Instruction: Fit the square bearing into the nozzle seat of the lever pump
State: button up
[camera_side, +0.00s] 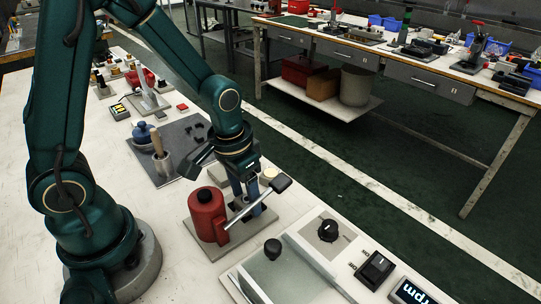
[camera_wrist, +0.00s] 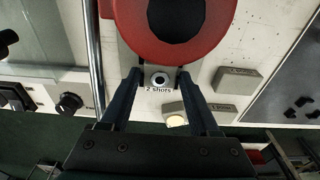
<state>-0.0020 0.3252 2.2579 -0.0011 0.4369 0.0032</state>
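The lever pump has a red body (camera_side: 207,213) on a grey base plate, and a lever with a dark handle (camera_side: 280,184). In the wrist view its red round top (camera_wrist: 135,30) with a dark centre fills the upper middle. My gripper (camera_wrist: 160,76) points down at the base plate beside the red body. Between the fingertips is a small pale square piece with a dark round hole (camera_wrist: 160,79), apparently the square bearing; a "2 Shots" label lies beside it. Narrow gaps show between it and both fingers. Whether it sits inside the nozzle seat I cannot tell. The fingers hide this spot in the side view.
Two cream blocks (camera_wrist: 225,79) (camera_wrist: 175,114) lie near the pump. A dark board (camera_side: 197,133) with a blue-lidded pot (camera_side: 141,133) is behind it. A glass-topped device with a black knob (camera_side: 273,249) stands in front.

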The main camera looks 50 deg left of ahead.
aim_at(241, 203)
jog(key=shift+r, duration=0.1)
jog(key=shift+s+r, duration=1.1)
jog(key=shift+r, duration=5.2)
jog(key=s+t, duration=0.1)
jog(key=s, duration=0.1)
jog(key=s+r+t, duration=0.1)
jog(key=s+t, duration=0.1)
jog(key=s, duration=0.1)
jog(key=shift+s+r+t, duration=0.1)
jog(key=shift+s+t, duration=0.15)
jog(key=shift+t, duration=0.05)
jog(key=shift+s+t, duration=0.3)
jog(key=shift+s, duration=0.1)
